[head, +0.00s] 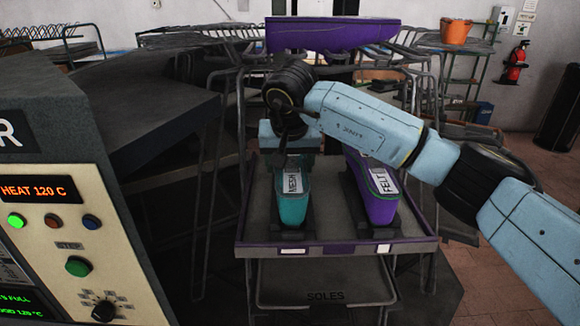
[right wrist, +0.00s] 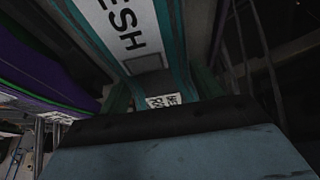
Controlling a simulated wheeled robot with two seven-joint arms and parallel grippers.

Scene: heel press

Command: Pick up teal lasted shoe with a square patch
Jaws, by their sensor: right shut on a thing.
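The teal lasted shoe (head: 292,208) sits on a dark stand on the left side of the purple-edged tray rack (head: 338,247). It bears a white label reading MESH, which also shows on the teal shoe in the right wrist view (right wrist: 180,45). A small white square marking (right wrist: 163,101) shows there near the gripper. My right gripper (head: 290,158) reaches down over the shoe's far end and is shut on it; its fingertips are mostly hidden. I cannot tell whether the shoe is clear of its stand. My left gripper is not in view.
A purple shoe (head: 376,208) labelled FELT stands right of the teal one. A control panel (head: 75,220) with a heat display fills the left front. A purple upper shelf (head: 330,34) is behind my right arm. A lower tray (head: 326,285) reads SOLES.

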